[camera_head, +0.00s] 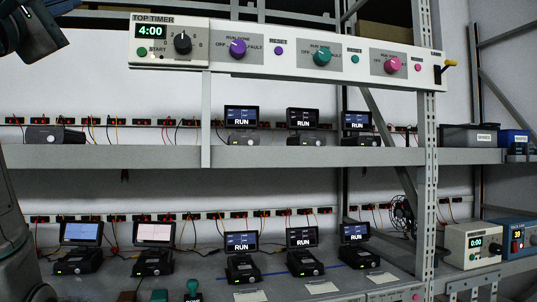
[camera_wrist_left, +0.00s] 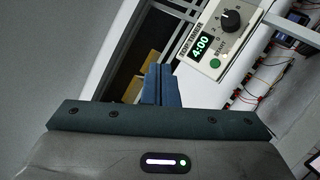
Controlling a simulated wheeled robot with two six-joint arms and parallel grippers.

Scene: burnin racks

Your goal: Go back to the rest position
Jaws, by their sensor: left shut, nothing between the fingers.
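My left gripper (camera_wrist_left: 161,84) shows in the left wrist view with its blue-grey fingers together and nothing between them. It is at the upper left, near the top timer box (camera_head: 172,42), and touches nothing that I can see. The timer box also shows in the left wrist view (camera_wrist_left: 211,62) and reads 4:00. In the head view, dark parts of my left arm fill the top left corner, and a grey link stands at the left edge. My right gripper is not in view.
A control panel (camera_head: 300,52) with coloured knobs spans the rack's top. The upper shelf (camera_head: 260,156) and the lower shelf hold several devices, some showing RUN, with wires behind. A metal upright (camera_head: 424,150) stands right of centre. Timer boxes (camera_head: 472,246) sit at lower right.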

